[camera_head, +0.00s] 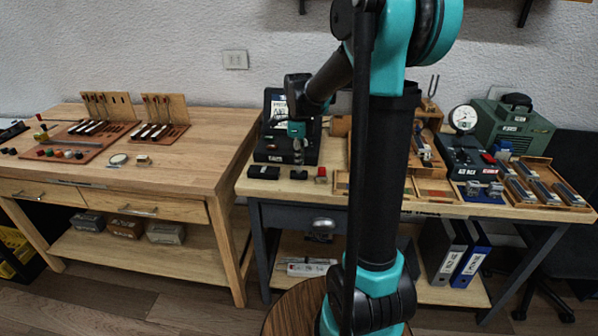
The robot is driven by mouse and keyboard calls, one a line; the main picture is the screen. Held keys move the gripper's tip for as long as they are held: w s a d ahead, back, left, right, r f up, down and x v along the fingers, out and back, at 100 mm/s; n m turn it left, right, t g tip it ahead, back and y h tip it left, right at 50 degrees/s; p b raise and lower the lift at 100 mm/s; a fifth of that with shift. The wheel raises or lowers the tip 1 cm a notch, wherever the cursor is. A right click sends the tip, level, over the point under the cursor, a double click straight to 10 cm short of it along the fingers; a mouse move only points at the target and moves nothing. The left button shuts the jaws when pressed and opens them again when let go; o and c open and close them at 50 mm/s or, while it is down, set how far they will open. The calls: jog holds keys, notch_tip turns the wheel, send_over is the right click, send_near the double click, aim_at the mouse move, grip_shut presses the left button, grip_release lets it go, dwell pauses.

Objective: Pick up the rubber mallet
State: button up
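I cannot pick out the rubber mallet for certain in the head view; part of the right workbench (255,190) is hidden behind my own arm. My gripper (298,157) points down over the left part of that bench, in front of a black case (273,104) with a white label. It is small and dark here, and I cannot tell whether its fingers are open or shut. I see nothing clearly held in it.
Small dark blocks (263,172) and a red-topped piece (320,174) lie near the bench's front edge. A dial gauge (463,118), a green case (512,128) and wooden trays (545,182) fill its right side. A wooden bench (190,165) with tool racks stands left.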

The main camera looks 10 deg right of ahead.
grip_shut()
jog(key=shift+r, duration=0.1)
